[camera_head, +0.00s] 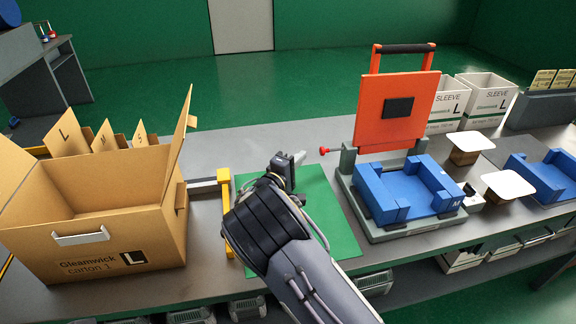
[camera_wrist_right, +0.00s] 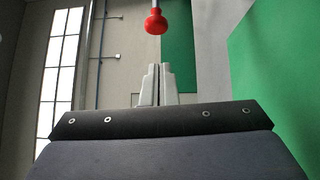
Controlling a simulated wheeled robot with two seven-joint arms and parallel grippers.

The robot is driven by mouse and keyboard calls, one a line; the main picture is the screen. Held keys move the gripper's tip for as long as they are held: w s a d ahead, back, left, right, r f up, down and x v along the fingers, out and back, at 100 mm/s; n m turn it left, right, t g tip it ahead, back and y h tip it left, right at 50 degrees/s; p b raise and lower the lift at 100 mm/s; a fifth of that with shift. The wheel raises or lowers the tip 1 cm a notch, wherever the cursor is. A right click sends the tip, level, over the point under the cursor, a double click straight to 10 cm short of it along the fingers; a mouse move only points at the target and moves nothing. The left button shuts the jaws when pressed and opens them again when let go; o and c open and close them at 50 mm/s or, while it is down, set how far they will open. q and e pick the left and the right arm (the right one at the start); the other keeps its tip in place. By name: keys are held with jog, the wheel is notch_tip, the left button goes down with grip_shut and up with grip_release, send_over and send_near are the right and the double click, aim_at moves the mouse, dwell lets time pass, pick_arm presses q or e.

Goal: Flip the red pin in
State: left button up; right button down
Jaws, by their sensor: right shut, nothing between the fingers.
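The red pin (camera_head: 324,150) sticks out to the left from the hinge side of the press-like fixture, whose orange lid (camera_head: 395,130) stands raised. In the right wrist view the round red knob of the pin (camera_wrist_right: 155,22) shows straight beyond the fingertips, with a gap between. My right gripper (camera_head: 298,158) is shut and empty, just left of the pin in the head view; its closed fingers show in the right wrist view (camera_wrist_right: 156,72). A blue nest (camera_head: 410,190) marked M sits on the fixture's grey base (camera_head: 385,232). My left gripper is not in view.
An open cardboard carton (camera_head: 110,245) stands at the left, with a yellow stop (camera_head: 226,200) beside it. A green mat (camera_head: 335,215) lies under my right arm. White sleeve boxes (camera_head: 482,95) and white-topped blocks (camera_head: 475,145) stand at the right.

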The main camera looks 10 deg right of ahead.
aim_at(333, 150)
jog(key=d, duration=0.3)
jog(key=shift+s+d+r+p, duration=0.1)
jog(key=shift+s+d+p, duration=0.05)
jog(key=shift+d+p, duration=0.2)
jog(key=d+b, duration=0.2)
jog(key=d, duration=0.1)
jog(key=shift+d+b, duration=0.3)
jog(key=shift+b, duration=0.1)
